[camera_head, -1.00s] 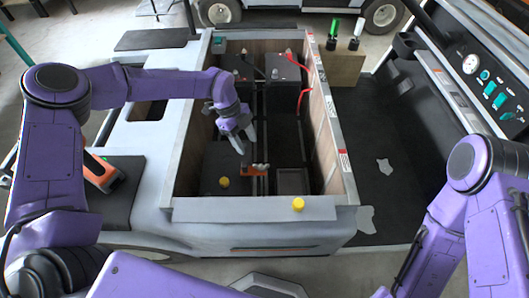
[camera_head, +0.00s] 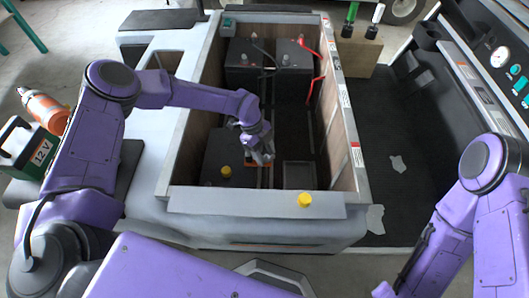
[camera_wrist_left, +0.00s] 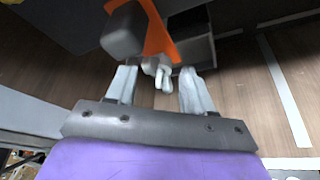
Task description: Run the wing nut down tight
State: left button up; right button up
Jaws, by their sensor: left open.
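The wing nut (camera_wrist_left: 161,72) is a small pale grey piece below an orange hold-down bracket (camera_wrist_left: 157,36) in the left wrist view. My left gripper (camera_wrist_left: 156,74) is open, with one finger on each side of the wing nut and visible gaps between. In the head view my left gripper (camera_head: 262,156) is down inside the open bay, over the orange bracket (camera_head: 257,165). It hides the wing nut and most of the bracket there. My right arm shows at the right of the head view, but its gripper is out of sight.
The bay has wooden side walls and a grey front rim (camera_head: 255,203). One yellow cap (camera_head: 305,199) sits on the rim, another (camera_head: 226,171) on a dark block inside. Two dark batteries with red cable stand at the back. A 12V box (camera_head: 35,150) is at the left.

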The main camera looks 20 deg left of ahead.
pick_arm(q)
jog(key=shift+f, duration=0.1)
jog(key=shift+c, duration=0.3)
grip_shut()
